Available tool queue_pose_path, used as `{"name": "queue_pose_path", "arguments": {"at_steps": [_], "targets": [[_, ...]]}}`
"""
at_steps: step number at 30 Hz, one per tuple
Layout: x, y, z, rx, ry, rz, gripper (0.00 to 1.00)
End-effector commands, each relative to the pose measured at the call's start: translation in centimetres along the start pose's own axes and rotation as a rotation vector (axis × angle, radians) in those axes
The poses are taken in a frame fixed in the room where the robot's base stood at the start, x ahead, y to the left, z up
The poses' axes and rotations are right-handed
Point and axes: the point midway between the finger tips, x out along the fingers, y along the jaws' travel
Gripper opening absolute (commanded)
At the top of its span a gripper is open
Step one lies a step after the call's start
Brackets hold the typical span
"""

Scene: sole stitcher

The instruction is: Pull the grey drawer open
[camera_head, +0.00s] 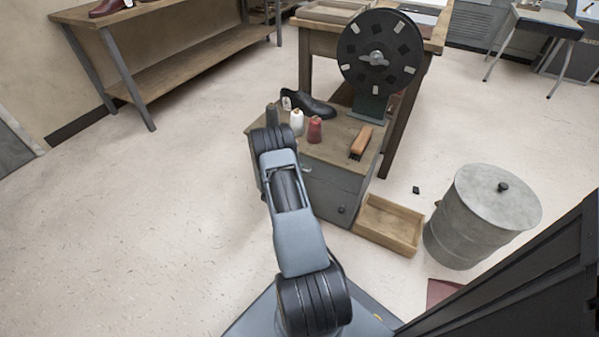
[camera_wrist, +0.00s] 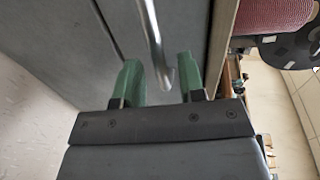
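The grey drawer (camera_head: 335,178) is the upper front of a small grey cabinet with a wooden top. It looks flush with the cabinet. Its bright metal bar handle (camera_wrist: 152,38) stands out from the grey front in the wrist view. My gripper (camera_wrist: 160,78) has two green fingers, spread apart and pointing at the drawer front (camera_wrist: 181,25). The handle's bent end lies between the fingers in the picture, with gaps on both sides. I cannot tell how deep the fingers reach around it. In the head view my arm hides the gripper and part of the drawer.
On the cabinet top (camera_head: 338,152) stand several thread spools, a black shoe (camera_head: 310,104), a brush (camera_head: 361,142) and a black wheel machine (camera_head: 370,95). An open wooden box (camera_head: 388,226) and a metal drum (camera_head: 480,220) stand right. The floor left is clear.

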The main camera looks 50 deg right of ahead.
Motion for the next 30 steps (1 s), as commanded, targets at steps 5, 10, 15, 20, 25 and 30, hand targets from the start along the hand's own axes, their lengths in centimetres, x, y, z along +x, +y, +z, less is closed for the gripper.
{"name": "queue_pose_path", "arguments": {"at_steps": [5, 10, 15, 20, 25, 30], "targets": [[1.5, 0.1, 0.0, 0.002, 0.000, 0.000, 0.36], [2.0, 0.0, 0.0, 0.000, 0.000, 0.000, 0.36], [2.0, 0.0, 0.0, 0.000, 0.000, 0.001, 0.36], [2.0, 0.0, 0.0, 0.000, 0.000, 0.001, 0.29], [2.0, 0.0, 0.0, 0.001, 0.000, 0.000, 0.13], [2.0, 0.0, 0.0, 0.001, 0.000, 0.000, 0.00]]}}
